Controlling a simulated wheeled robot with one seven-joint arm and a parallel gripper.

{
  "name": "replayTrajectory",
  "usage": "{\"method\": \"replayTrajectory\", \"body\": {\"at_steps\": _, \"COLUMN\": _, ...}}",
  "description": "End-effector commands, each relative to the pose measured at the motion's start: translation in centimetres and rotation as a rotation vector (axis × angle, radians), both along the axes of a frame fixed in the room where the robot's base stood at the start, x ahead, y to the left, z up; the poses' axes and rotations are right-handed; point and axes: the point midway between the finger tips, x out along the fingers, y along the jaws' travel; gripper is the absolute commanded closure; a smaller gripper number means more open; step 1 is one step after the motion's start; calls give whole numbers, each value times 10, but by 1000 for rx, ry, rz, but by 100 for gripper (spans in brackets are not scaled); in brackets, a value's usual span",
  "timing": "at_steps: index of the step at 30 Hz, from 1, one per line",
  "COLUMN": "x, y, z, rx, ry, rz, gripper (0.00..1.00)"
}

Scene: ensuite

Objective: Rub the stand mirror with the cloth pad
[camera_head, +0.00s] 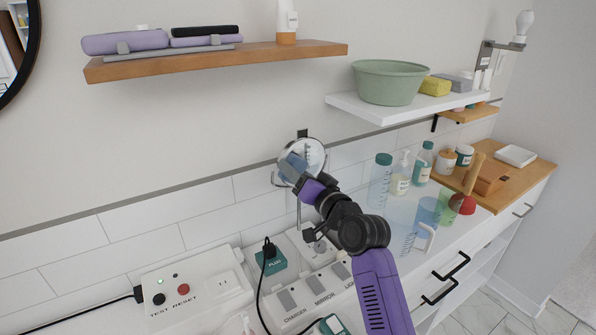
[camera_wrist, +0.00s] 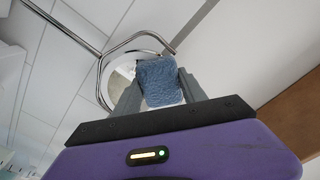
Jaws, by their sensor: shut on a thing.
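The stand mirror (camera_head: 315,152) is a round mirror on a thin metal stand, in front of the tiled wall in the head view. My gripper (camera_head: 297,172) is at its face, covering its lower left part. In the wrist view my gripper (camera_wrist: 158,92) is shut on the blue cloth pad (camera_wrist: 160,80), which sits between the two grey fingers. The pad also shows as a blue patch in the head view (camera_head: 291,166). The mirror's rim (camera_wrist: 103,84) and curved metal frame show behind the pad. Whether the pad touches the glass, I cannot tell.
A wooden shelf (camera_head: 215,62) with purple cases is above left. A white shelf (camera_head: 408,105) holds a green basin (camera_head: 390,82). Bottles and cups stand right of my arm. A power strip (camera_head: 313,292) with a plug and black cable, and a test-reset box (camera_head: 195,285), lie below.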

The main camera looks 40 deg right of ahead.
Motion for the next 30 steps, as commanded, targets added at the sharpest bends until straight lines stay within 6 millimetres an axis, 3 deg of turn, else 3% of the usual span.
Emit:
{"method": "replayTrajectory", "body": {"at_steps": 21, "x": -55, "y": 6, "z": 0, "rx": 1, "ry": 1, "rz": 0, "gripper": 95}}
{"method": "replayTrajectory", "body": {"at_steps": 30, "x": -60, "y": 7, "z": 0, "rx": 0, "ry": 0, "rz": 0, "gripper": 95}}
